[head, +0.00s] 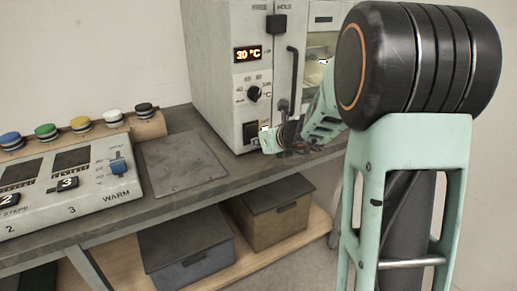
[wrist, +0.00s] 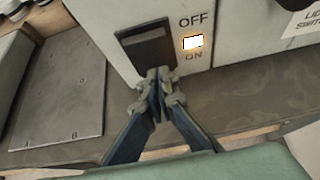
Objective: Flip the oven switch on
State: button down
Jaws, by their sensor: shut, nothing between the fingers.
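The oven (head: 215,70) is a pale box on the bench, with a lit display (head: 247,54) reading 30 °C. Its switch (head: 250,131) is a black rocker low on the front. In the wrist view the switch (wrist: 150,46) sits left of the OFF and ON labels, with a bright lit lamp (wrist: 193,43) between them. My gripper (wrist: 158,76) is shut and empty, its tips at the lower edge of the switch. Whether they touch it I cannot tell. In the head view my gripper (head: 272,143) is partly hidden by my arm.
A black knob (head: 254,94) and a door handle (head: 293,75) are on the oven front. A control panel (head: 85,180) with a blue WARM switch (head: 118,164) and several coloured buttons stand at left. A flat metal plate (head: 180,163) lies between. Lidded boxes sit on the lower shelf.

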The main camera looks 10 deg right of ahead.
jog(key=shift+p, duration=0.5)
jog(key=shift+r, duration=0.15)
jog(key=shift+r+p, duration=0.65)
jog(key=shift+r, duration=0.1)
